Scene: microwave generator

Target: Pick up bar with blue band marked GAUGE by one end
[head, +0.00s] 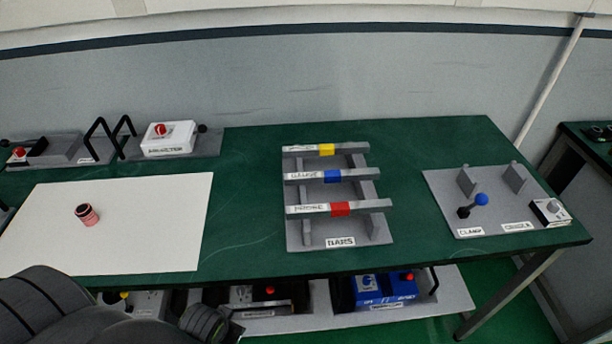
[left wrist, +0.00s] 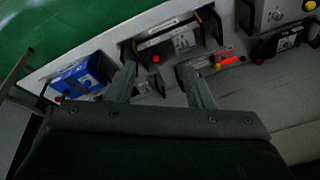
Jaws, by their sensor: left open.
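The bar with the blue band (head: 333,176) is grey and carries a white label that looks like GAUGE on its left part. It lies across the middle of the grey rack (head: 342,242) marked BARS on the green table, between a yellow-banded bar (head: 326,150) behind and a red-banded bar (head: 340,209) in front. Both its ends stick out past the supports. My left gripper (left wrist: 158,82) is open and empty in the left wrist view, over the lower shelf and away from the rack. My left arm shows at the lower left of the head view. My right gripper is not seen.
A white mat (head: 150,240) with a small red cylinder (head: 87,215) lies left of the rack. A clamp board (head: 500,205) is on the right. The lower shelf holds a blue box (head: 374,291), also in the left wrist view (left wrist: 80,77). Green table around the rack is clear.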

